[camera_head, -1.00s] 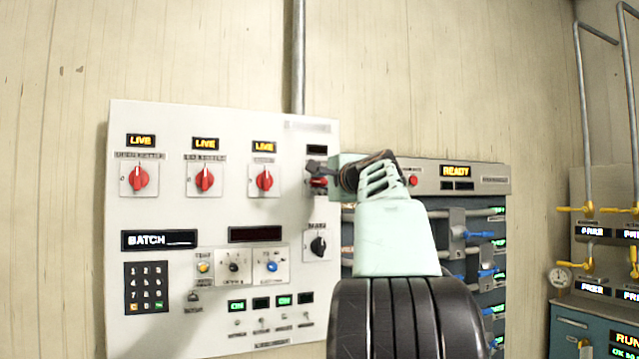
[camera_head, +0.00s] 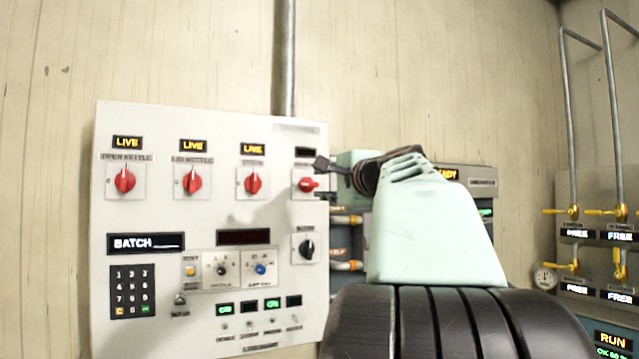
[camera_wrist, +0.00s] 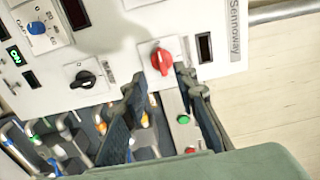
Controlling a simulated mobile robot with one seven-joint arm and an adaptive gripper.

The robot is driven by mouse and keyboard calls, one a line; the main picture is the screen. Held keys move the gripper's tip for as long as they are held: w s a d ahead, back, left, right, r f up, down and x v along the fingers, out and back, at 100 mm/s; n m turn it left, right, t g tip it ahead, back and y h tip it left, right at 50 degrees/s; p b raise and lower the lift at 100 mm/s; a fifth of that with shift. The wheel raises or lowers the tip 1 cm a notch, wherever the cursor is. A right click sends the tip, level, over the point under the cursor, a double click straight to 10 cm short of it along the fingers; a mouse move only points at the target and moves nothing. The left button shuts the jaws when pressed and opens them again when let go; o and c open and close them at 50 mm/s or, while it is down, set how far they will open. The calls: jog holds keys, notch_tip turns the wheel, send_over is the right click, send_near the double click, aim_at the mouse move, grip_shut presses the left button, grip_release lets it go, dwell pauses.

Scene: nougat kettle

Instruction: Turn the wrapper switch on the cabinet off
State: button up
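A red rotary switch (camera_head: 307,184) sits at the cabinet panel's (camera_head: 205,130) upper right, beside my gripper. Its label is too blurred to read, so I cannot confirm it is the wrapper switch. Its handle lies sideways in the head view, and the small display (camera_head: 306,152) above it is dark. The same switch shows in the wrist view (camera_wrist: 161,60). My gripper (camera_wrist: 162,80) is open and empty; its fingers straddle the switch in the picture, with the handle showing beyond the fingertips. The far finger is partly hidden in the head view.
Three red switches (camera_head: 192,181) to the left stand upright under lit LIVE displays. A black knob (camera_head: 306,247) is below the sideways switch. A keypad (camera_head: 133,291) and small knobs fill the lower panel. A piped unit with a READY display (camera_head: 447,174) stands behind my arm.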

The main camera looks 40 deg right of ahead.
jog(key=shift+v, duration=1.35)
